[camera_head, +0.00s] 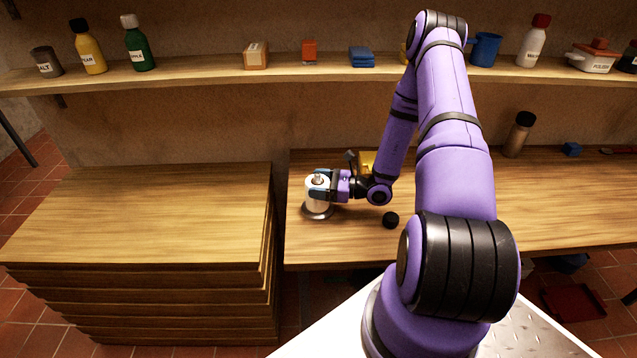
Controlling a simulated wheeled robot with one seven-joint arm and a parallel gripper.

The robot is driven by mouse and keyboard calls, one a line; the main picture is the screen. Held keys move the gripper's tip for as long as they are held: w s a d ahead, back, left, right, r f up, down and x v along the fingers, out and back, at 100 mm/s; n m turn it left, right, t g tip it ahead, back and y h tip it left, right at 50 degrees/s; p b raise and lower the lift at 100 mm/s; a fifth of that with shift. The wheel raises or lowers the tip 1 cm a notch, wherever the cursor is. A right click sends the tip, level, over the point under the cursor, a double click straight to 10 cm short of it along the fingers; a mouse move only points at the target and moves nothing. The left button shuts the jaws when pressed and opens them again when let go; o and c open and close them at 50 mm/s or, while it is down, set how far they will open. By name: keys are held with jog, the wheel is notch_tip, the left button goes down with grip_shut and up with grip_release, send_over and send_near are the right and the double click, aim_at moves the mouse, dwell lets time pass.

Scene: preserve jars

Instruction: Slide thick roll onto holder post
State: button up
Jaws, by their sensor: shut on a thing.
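A thick white roll (316,199) stands upright at the left end of the wooden work table, around a holder with a round dark base (317,213). The metal tip of the holder post (319,178) shows above the top of the roll. My gripper (322,186) reaches in from the right and is shut on the roll near its upper part. The roll's lower edge looks close to the base; I cannot tell whether they touch. The far side of the roll is partly hidden by the fingers.
A small black cylinder (390,220) stands near the table's front edge. A yellow object (367,161) is behind my wrist. A stack of boards (140,220) stands left of the table across a narrow gap. A shelf (200,72) with bottles and boxes runs above.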

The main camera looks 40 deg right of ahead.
jog(key=shift+f, duration=0.15)
jog(key=o, duration=0.8)
jog(key=shift+c, duration=0.2)
jog(key=v, duration=1)
jog(key=shift+s+d, duration=0.25)
jog(key=shift+s, duration=0.05)
jog(key=s+a+r+n+g+h, duration=0.1)
jog(key=a+r+n+g, duration=0.65)
jog(key=r, duration=0.45)
jog(key=s+a+r+n+g+h, duration=0.1)
jog(key=a+r+n+g, duration=0.6)
jog(key=r, duration=0.6)
jog(key=s+a+r+n+t+h, duration=0.3)
jog(key=s+r+n+h, duration=0.2)
jog(key=s+r, duration=0.3)
jog(key=s+a+r+n+t+h, duration=0.3)
jog(key=s+r+n, duration=0.4)
jog(key=r, duration=0.3)
jog(key=s+t+h, duration=0.1)
jog(key=h, duration=0.1)
jog(key=shift+s+a+h, duration=0.2)
jog(key=shift+s+h, duration=0.05)
jog(key=shift+h, duration=0.15)
